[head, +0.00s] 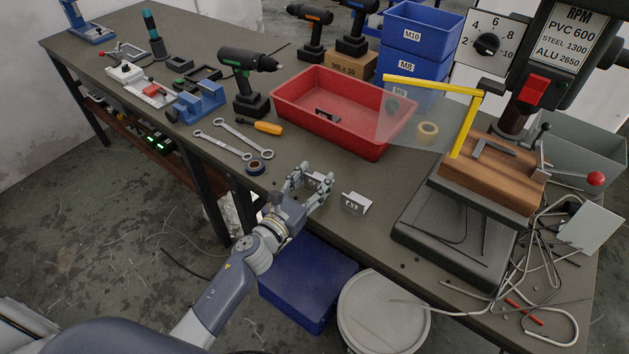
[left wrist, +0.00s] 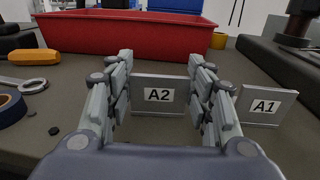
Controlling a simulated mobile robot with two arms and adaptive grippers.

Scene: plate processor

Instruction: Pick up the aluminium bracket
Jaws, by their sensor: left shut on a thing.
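My left gripper (head: 312,181) is at the near edge of the workbench, with its fingers on both sides of a grey metal bracket (left wrist: 160,108). The left wrist view shows the label A2 on this bracket, and the gripper is shut on it. In the head view the fingers partly hide it. A second bracket (head: 356,203), labelled A1 in the left wrist view (left wrist: 266,106), stands on the bench just right of the gripper, apart from it. My right gripper is not in view.
A red tray (head: 366,149) with a small dark labelled part inside stands behind the gripper. Two wrenches (head: 222,146), a blue tape roll (head: 256,167) and an orange-handled tool (head: 268,128) lie to the left. A drill press base (head: 450,245) stands to the right.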

